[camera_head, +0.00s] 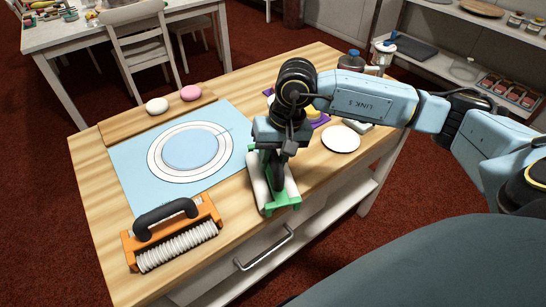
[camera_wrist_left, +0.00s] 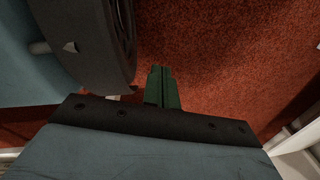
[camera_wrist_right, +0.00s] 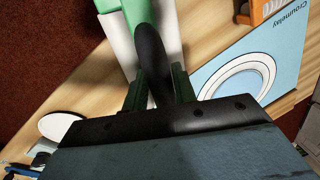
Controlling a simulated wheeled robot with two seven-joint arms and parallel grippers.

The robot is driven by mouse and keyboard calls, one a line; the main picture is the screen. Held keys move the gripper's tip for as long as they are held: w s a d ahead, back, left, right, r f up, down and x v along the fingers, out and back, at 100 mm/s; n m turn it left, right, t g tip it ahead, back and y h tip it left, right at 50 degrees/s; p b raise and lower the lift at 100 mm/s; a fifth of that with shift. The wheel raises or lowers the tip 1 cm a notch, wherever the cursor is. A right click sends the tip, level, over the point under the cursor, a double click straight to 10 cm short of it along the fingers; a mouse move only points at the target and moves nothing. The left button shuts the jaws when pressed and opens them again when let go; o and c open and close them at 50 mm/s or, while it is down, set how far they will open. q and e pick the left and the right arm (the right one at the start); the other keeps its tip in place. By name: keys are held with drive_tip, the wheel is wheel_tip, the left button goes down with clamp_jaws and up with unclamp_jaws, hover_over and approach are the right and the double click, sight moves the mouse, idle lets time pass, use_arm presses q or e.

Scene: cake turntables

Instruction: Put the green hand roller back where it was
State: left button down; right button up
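The green hand roller (camera_head: 284,199) has a green frame and a black handle, with white parts on both sides of the handle. It is at the front edge of the wooden table, right of the orange roller. My right gripper (camera_head: 276,158) points down over it. In the right wrist view, its fingers (camera_wrist_right: 158,88) close on both sides of the black handle (camera_wrist_right: 150,50). The green frame (camera_wrist_right: 138,12) also shows there. Whether the roller touches the tabletop is hard to tell. My left gripper (camera_wrist_left: 162,86) is shut and empty above the red carpet, outside the head view.
A blue mat (camera_head: 124,165) with white rings lies at the left, and the orange roller (camera_head: 207,210) with a black handle stands at its front. A wooden board (camera_head: 122,125) with white and pink pieces is behind. A white disc (camera_head: 341,139) and bottles are at the right.

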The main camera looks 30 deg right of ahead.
drive_tip(key=o, duration=0.3)
drive_tip(key=shift+w, duration=0.1)
use_arm(q)
drive_tip(key=shift+w+d, duration=0.1)
drive_tip(key=shift+d, duration=0.1)
use_arm(e)
drive_tip(key=shift+r, duration=0.1)
drive_tip(key=shift+r+p, duration=0.45)
drive_tip(key=shift+p, duration=0.2)
drive_tip(key=v, duration=0.5)
drive_tip(key=shift+p, duration=0.35)
use_arm(q)
drive_tip(key=d+r, duration=0.2)
drive_tip(key=shift+d+r, duration=0.15)
drive_tip(key=shift+d, duration=0.2)
use_arm(e)
drive_tip(key=v, duration=0.7)
drive_tip(key=shift+r, duration=0.1)
